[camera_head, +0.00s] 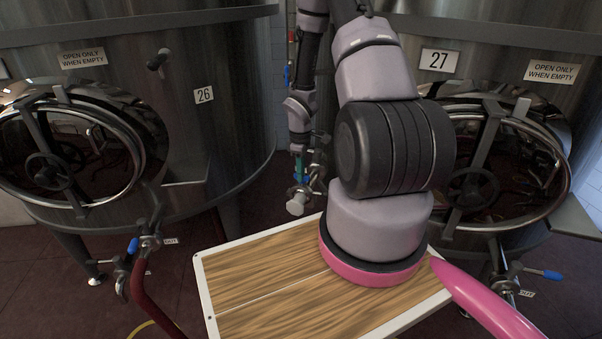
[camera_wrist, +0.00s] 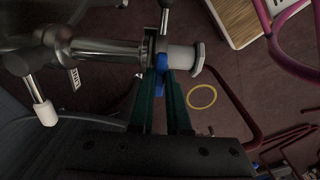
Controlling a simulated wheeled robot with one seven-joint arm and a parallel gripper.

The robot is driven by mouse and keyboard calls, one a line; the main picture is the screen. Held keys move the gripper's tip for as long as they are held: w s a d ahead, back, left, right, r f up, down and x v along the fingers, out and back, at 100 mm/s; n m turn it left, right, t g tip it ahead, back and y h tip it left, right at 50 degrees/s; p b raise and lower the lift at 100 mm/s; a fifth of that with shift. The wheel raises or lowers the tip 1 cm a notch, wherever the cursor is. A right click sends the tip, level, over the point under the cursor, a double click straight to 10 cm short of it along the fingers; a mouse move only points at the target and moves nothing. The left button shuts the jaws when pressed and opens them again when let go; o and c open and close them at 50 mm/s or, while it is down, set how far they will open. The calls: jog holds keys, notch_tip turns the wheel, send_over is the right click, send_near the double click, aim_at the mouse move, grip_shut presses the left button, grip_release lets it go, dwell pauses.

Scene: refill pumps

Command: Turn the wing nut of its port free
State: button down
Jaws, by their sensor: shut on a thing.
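In the wrist view, the blue wing nut (camera_wrist: 161,62) sits on the clamp (camera_wrist: 152,45) of a steel port pipe (camera_wrist: 105,47). A white cap (camera_wrist: 184,57) closes the pipe's right end. My gripper (camera_wrist: 162,77) has its two teal fingers shut on the wing nut, one on each side. In the head view, my gripper (camera_head: 299,168) reaches down beside the port between the two tanks, and the white cap (camera_head: 297,204) shows just below it.
Steel tank 26 (camera_head: 235,120) stands at left and tank 27 (camera_head: 510,75) at right, both with round hatches. A wood-topped table (camera_head: 255,270) stands in front. Blue-handled valves (camera_head: 133,246) and a red hose (camera_head: 140,290) flank it. A yellow ring (camera_wrist: 202,97) lies on the floor.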

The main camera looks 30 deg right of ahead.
jog(key=c, duration=0.9)
grip_release()
notch_tip(320, 180, up, 11)
jog(key=shift+w+f, duration=0.1)
jog(key=s+a+r+m+t, duration=0.2)
jog(key=r+m, duration=0.1)
jog(key=r, duration=0.8)
jog(key=s+a+r+m+t, duration=0.1)
jog(key=s+a+r+m, duration=0.15)
jog(key=r, duration=0.85)
jog(key=s+a+r+m+t, duration=0.1)
jog(key=s+a+r+m, duration=0.1)
jog(key=s+r, duration=0.3)
jog(key=s+a+r+m+t+y, duration=0.1)
jog(key=s+a+r+m, duration=0.2)
jog(key=s+r, duration=0.1)
jog(key=s+a+r+m+t+y, duration=0.1)
jog(key=s+a+r+m+t, duration=0.1)
jog(key=s+r, duration=0.3)
jog(key=shift+s+a+r+m, duration=0.15)
jog(key=shift+s+r, duration=0.05)
jog(key=shift+s, duration=0.2)
jog(key=shift+s+a+r+m, duration=0.1)
jog(key=shift+s+a+r, duration=0.05)
jog(key=shift+s, duration=0.25)
